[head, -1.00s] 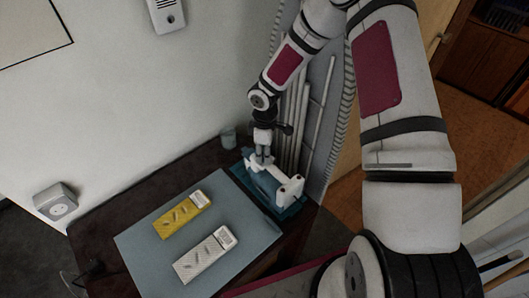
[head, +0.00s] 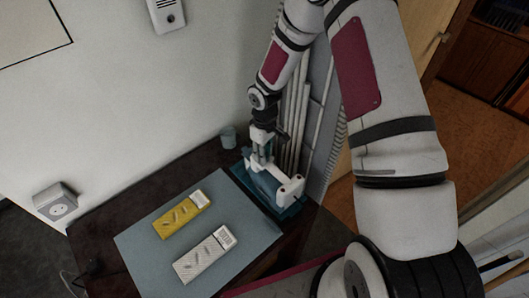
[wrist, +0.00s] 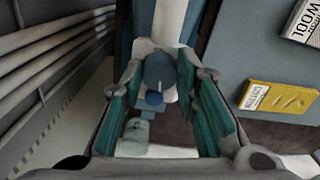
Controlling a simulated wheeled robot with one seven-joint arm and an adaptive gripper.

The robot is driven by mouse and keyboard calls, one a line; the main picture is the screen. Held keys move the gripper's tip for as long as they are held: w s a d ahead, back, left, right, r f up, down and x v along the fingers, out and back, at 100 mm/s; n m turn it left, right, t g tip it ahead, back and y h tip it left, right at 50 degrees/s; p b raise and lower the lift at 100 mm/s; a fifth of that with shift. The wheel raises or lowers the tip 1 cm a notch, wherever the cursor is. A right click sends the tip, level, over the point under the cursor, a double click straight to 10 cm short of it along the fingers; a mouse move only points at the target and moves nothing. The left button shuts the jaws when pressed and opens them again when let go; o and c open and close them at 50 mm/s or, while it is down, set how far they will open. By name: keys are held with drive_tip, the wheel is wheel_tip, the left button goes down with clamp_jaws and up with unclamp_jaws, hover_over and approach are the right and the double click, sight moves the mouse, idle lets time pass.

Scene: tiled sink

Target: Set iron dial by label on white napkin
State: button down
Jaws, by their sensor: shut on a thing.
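The white napkin (head: 195,266) lies on a grey mat, and its label reads WOOL in the wrist view (wrist: 299,22). The white and teal iron (head: 291,190) rests on a teal base at the table's right. My gripper (head: 262,158) is down over the back of the iron. In the wrist view, my gripper's fingers (wrist: 158,84) stand on both sides of a round grey-blue dial (wrist: 158,69) and are shut on it. Any mark on the dial is too small to read.
A yellow napkin (head: 180,216) labelled COTTON lies behind the white one on the grey mat (head: 140,240). A small cup (head: 228,137) stands at the table's back. Pale pipes (head: 299,125) and a panel rise close behind my gripper.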

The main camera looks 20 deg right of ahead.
idle(0.3)
drive_tip(key=c, duration=1.2)
unclamp_jaws()
drive_tip(key=shift+c, duration=0.2)
wheel_tip(320, 180, up, 12)
drive_tip(key=s+d+r+m+t+h, duration=0.1)
drive_tip(key=s+r, duration=0.3)
drive_tip(key=r, duration=0.6)
drive_tip(key=s+d+r+m+t+h, duration=0.1)
drive_tip(key=s+r+m, duration=0.1)
drive_tip(key=s+r, duration=0.5)
drive_tip(key=s+a+r+m+t+y, duration=0.2)
drive_tip(key=s+r+m+t, duration=0.1)
drive_tip(key=s+r, duration=0.8)
drive_tip(key=s, duration=0.3)
drive_tip(key=shift+s+m+t+b, duration=0.3)
drive_tip(key=shift+s+b, duration=0.05)
